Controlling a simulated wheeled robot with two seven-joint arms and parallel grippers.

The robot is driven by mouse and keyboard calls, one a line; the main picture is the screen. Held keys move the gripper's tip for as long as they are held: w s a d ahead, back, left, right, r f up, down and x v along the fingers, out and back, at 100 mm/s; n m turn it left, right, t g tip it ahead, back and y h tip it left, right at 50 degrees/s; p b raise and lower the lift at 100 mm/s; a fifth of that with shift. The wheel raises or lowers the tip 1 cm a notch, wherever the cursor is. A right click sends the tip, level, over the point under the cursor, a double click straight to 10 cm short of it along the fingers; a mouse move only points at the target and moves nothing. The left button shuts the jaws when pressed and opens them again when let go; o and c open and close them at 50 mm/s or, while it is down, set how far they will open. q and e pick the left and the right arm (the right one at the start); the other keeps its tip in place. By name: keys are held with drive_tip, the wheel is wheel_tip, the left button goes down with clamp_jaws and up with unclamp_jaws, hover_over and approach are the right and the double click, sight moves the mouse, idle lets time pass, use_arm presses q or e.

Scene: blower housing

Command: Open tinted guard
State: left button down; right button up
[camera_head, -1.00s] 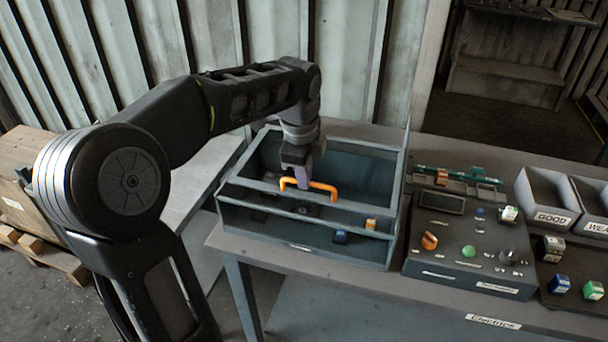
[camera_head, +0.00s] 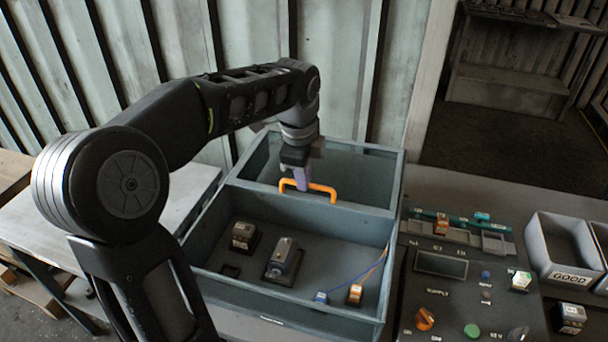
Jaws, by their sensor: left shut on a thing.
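The housing (camera_head: 212,280) is a grey-blue open-topped box on the bench. The tinted guard (camera_head: 345,178) covers its back part, and an orange handle (camera_head: 322,187) stands at the guard's front edge. My left gripper (camera_head: 301,184) points down from above and is shut on the orange handle. The front part of the housing is uncovered. Inside it show a small block with a pale label (camera_head: 244,236), a grey metal unit on a dark base (camera_head: 284,258), and blue and orange connectors (camera_head: 355,294) with thin wires. My right gripper is out of view.
A control panel (camera_head: 440,292) with knobs and buttons stands right of the housing. Grey bins (camera_head: 566,252), one labelled GOOD, are farther right. A corrugated wall (camera_head: 335,70) rises behind. A pale table (camera_head: 190,180) stands to the left.

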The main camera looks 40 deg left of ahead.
use_arm(q)
drive_tip(key=c, duration=1.5)
unclamp_jaws()
drive_tip(key=r, duration=0.2)
drive_tip(key=s+r, duration=0.1)
drive_tip(key=r, duration=0.4)
drive_tip(key=shift+s+d+r+b, duration=0.25)
drive_tip(key=shift+r+b, duration=0.1)
